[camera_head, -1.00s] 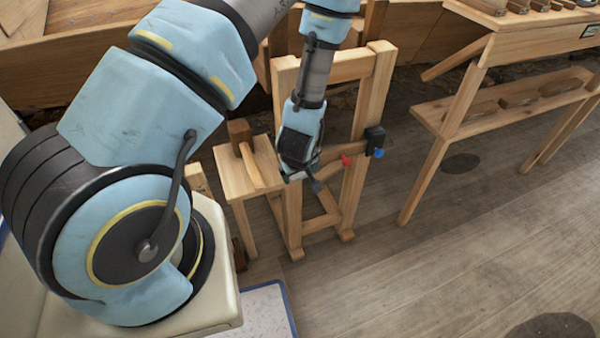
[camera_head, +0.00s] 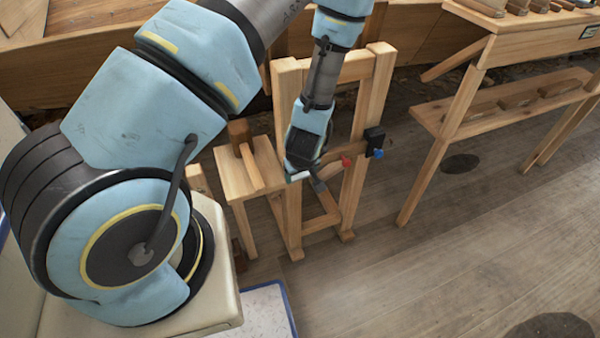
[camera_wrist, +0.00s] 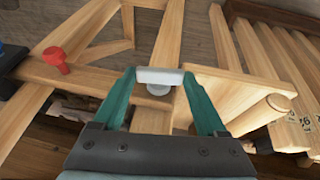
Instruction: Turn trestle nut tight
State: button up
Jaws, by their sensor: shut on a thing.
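The wooden trestle (camera_head: 356,70) stands upright on the floor in the head view, with a crossbar low across it. In the wrist view the trestle nut (camera_wrist: 160,76) is a pale bar above a round white washer-like disc on the wood. My gripper (camera_wrist: 159,76) has its two green fingers shut on the ends of the bar, one on each side.
A red knob (camera_head: 346,161) and a black block (camera_head: 374,138) with a blue knob sit on the crossbar to the right. A small wooden stool (camera_head: 232,180) holding a mallet (camera_head: 240,132) stands close on the left. A wooden bench (camera_head: 450,120) is farther right, with clear floor before it.

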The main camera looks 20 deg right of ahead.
jog(key=y+p, duration=0.1)
jog(key=y, duration=0.1)
jog(key=d+y+p, duration=0.1)
jog(key=shift+m+y+p, duration=0.35)
jog(key=shift+m+y, duration=0.05)
jog(key=shift+d+f+y+b, duration=0.2)
jog(key=shift+y+b, duration=0.15)
jog(key=shift+y, duration=0.75)
jog(key=shift+d+m+g+y+b, duration=0.1)
jog(key=shift+m+g+y+b, duration=0.2)
jog(key=shift+y+b, duration=0.15)
jog(key=shift+y, duration=0.25)
jog(key=o, duration=1.3)
jog(key=shift+r, duration=0.1)
jog(key=b+v, duration=0.2)
jog(key=v, duration=0.8)
jog(key=shift+d+r, duration=0.2)
jog(key=shift+r, duration=0.05)
